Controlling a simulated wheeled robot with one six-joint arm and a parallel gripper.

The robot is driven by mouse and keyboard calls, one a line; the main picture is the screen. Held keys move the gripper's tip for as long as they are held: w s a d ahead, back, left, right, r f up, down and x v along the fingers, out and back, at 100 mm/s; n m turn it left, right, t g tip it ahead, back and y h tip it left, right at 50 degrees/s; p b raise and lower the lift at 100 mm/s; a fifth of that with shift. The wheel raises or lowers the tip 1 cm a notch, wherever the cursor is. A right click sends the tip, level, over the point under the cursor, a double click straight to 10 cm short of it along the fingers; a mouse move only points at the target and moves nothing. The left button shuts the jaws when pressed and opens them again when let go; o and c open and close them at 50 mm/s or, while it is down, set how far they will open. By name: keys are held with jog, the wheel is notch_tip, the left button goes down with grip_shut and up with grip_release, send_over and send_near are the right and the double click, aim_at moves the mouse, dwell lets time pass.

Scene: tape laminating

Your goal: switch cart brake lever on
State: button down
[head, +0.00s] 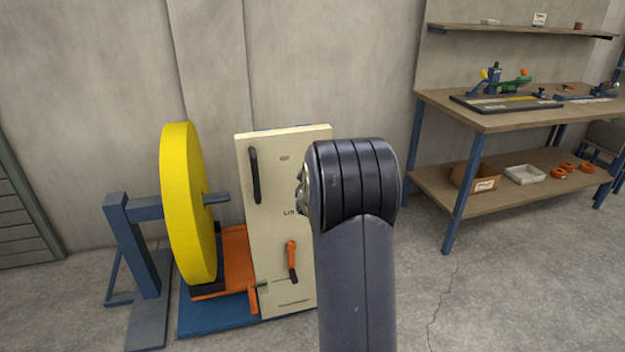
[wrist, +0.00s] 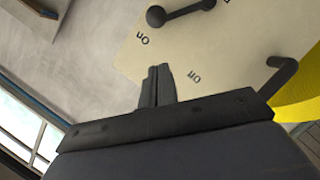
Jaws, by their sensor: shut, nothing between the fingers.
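The cream cart panel (head: 265,215) stands upright, with its right part hidden behind my arm in the head view. In the wrist view, the panel (wrist: 185,50) shows a dark lever with a round knob (wrist: 183,14) at the top edge, cut off by the frame. Small upside-down lettering lies near it. My gripper (wrist: 158,72) is shut and empty, in front of the panel and apart from the knob in the picture. The gap to the panel is hard to judge. In the head view my arm hides my fingers and that dark lever.
A black handle (head: 254,175) and an orange lever (head: 292,257) are on the panel. A yellow wheel (head: 186,205) on a blue stand (head: 145,245) is at left. A workbench (head: 500,112) with tools stands at right. The floor between is clear.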

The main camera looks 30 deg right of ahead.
jog(key=v, duration=0.5)
jog(key=shift+s+a+r, duration=0.15)
jog(key=shift+s, duration=0.2)
jog(key=shift+w, duration=0.1)
